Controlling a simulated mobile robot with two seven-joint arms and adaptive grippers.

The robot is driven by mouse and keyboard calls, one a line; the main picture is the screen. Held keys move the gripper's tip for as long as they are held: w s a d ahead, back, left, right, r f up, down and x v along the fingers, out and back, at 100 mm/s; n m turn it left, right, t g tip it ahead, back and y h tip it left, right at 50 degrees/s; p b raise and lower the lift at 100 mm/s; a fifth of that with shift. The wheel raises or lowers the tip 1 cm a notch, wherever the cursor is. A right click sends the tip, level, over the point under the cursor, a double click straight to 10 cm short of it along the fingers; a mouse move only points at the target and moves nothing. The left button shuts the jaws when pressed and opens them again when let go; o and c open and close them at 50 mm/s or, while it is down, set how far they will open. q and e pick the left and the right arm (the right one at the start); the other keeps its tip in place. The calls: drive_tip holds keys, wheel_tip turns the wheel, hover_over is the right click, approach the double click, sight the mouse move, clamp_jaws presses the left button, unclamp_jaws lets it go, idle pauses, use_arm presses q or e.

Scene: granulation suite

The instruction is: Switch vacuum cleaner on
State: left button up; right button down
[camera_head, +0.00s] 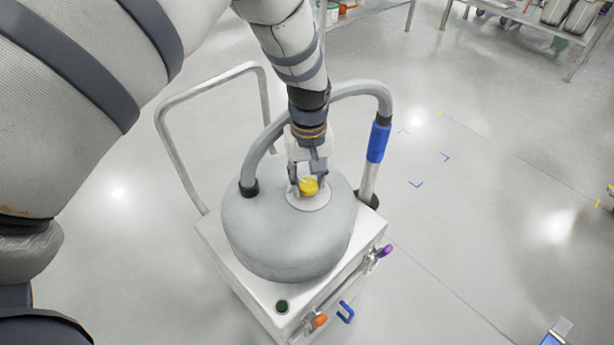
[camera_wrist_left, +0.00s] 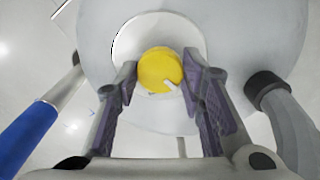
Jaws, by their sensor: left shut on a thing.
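The vacuum cleaner (camera_head: 285,240) is a grey rounded drum on a white wheeled box with a metal push handle (camera_head: 165,125). A round yellow knob (camera_head: 309,186) with a white pointer mark sits on a pale disc on top of the drum. My left gripper (camera_head: 307,185) reaches down from above and is shut on the yellow knob. My right gripper is not in view.
A grey hose (camera_head: 345,88) arches behind my left gripper to a blue-sleeved tube (camera_head: 378,142). The box front carries a dark green button (camera_head: 282,306), an orange part (camera_head: 320,320), a blue hook (camera_head: 346,312) and a purple knob (camera_head: 385,251). Open floor lies right; metal tables stand behind.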

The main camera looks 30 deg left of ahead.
sight(308, 184)
use_arm(q)
drive_tip(key=m, duration=0.5)
drive_tip(key=shift+m+p, duration=0.3)
drive_tip(key=shift+p, duration=0.05)
drive_tip(key=m, duration=0.5)
drive_tip(key=shift+m, duration=0.3)
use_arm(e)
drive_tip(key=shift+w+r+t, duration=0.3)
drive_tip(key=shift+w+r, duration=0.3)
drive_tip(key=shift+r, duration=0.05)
use_arm(q)
drive_tip(key=shift+f+m, duration=0.1)
drive_tip(key=shift+m, duration=0.2)
drive_tip(key=o, duration=1.1)
drive_tip(key=shift+o, duration=0.2)
wheel_tip(308, 184, up, 12)
